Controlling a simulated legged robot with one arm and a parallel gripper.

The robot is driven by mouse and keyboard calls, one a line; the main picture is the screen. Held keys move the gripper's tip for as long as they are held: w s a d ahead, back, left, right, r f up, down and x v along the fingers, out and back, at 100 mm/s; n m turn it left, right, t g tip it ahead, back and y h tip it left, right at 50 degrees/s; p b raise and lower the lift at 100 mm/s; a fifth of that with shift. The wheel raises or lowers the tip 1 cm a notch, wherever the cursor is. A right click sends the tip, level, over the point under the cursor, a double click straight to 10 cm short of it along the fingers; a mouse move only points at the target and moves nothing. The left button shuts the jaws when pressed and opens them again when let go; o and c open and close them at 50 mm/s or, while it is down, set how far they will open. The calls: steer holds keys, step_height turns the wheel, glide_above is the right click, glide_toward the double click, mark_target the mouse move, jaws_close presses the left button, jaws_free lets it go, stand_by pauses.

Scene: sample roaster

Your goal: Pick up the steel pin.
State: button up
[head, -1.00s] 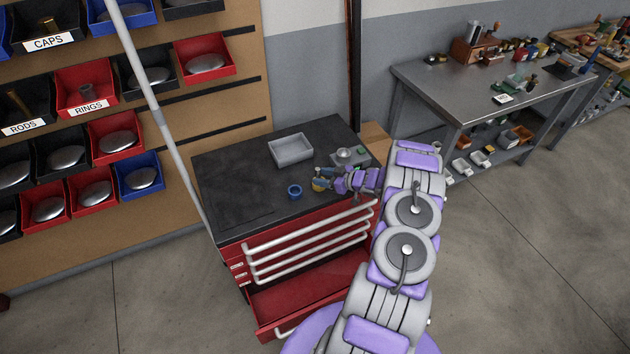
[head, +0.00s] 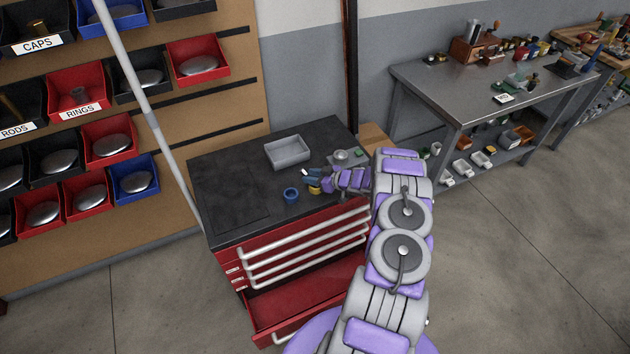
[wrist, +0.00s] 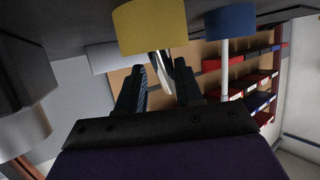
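My gripper (head: 311,178) is low over the dark cabinet top (head: 235,181), beside a small yellow cylinder (head: 314,189) and to the right of a blue ring-like piece (head: 291,194). In the wrist view the two dark fingers (wrist: 160,82) stand apart, with a slim pale and dark piece (wrist: 161,68) between or just beyond them. It looks like the steel pin, partly hidden by the yellow cylinder (wrist: 150,27). A small pale tip (head: 305,171) shows at the finger ends in the head view. I cannot tell whether the fingers touch the pin.
A grey tray (head: 288,152) lies behind the gripper, and a small grey fixture (head: 342,156) stands at the back right. The blue piece (wrist: 230,22) is close on the right in the wrist view. The cabinet top's left half is clear. A red drawer (head: 300,305) is open below.

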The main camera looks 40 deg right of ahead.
steer(key=shift+d+f, duration=0.15)
steer(key=shift+d, duration=0.45)
steer(key=shift+c, duration=1.4)
steer(key=shift+a, duration=0.2)
steer(key=shift+c, duration=0.8)
steer(key=shift+a+r, duration=0.2)
steer(key=shift+a, duration=0.35)
steer(key=shift+a+r, duration=0.2)
steer(key=shift+a, duration=0.3)
jaws_close()
steer(key=shift+d+f, duration=0.25)
steer(key=shift+d, duration=0.6)
steer(key=shift+a+r, duration=0.15)
steer(key=shift+a, duration=0.4)
steer(key=shift+d, duration=0.1)
